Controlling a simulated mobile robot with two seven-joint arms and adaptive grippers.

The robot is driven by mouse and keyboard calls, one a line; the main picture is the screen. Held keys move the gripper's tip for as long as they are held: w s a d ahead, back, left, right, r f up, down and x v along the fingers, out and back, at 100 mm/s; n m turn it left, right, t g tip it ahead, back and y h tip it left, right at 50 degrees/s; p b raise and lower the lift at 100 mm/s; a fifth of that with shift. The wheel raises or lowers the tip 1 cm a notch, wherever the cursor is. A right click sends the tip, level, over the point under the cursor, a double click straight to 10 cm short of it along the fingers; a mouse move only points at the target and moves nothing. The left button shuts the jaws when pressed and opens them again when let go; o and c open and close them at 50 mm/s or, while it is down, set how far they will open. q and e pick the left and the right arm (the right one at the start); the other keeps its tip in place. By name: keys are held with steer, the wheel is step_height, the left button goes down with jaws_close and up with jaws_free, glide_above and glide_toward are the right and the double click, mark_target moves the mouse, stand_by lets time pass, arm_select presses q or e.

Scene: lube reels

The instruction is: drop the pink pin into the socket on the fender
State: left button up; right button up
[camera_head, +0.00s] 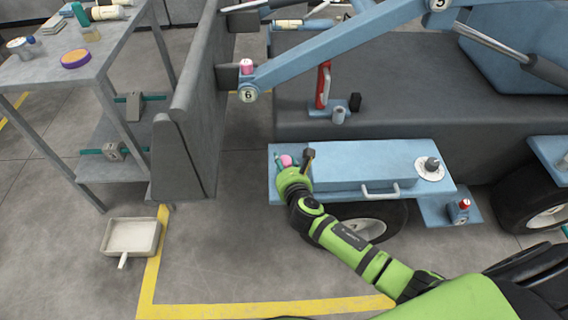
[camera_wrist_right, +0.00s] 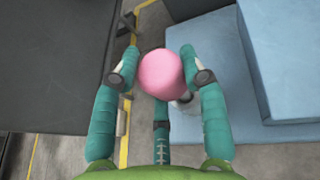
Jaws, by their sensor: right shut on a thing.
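The pink pin (camera_head: 286,160) is held in my right gripper (camera_head: 290,165) over the left end of the blue fender (camera_head: 408,155). In the right wrist view the pin's round pink head (camera_wrist_right: 160,73) sits between the teal fingers of my right gripper (camera_wrist_right: 162,78), which is shut on it. The pin's shank is hidden below its head. A small pale part shows just under the head at its lower right; I cannot tell whether it is the socket. The socket is not clearly visible in either view. My left gripper is not in view.
A raised blue box with a grey handle (camera_head: 380,190) and a round white plate (camera_head: 429,168) are on the fender. Another pink-topped piece (camera_head: 246,66) sits on the boom end marked 6. A dustpan (camera_head: 131,236) lies on the floor. A grey workbench (camera_head: 30,75) stands left.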

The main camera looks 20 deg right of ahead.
steer(key=o, duration=1.2)
steer(key=shift+o, duration=0.2)
steer(key=v, duration=1.2)
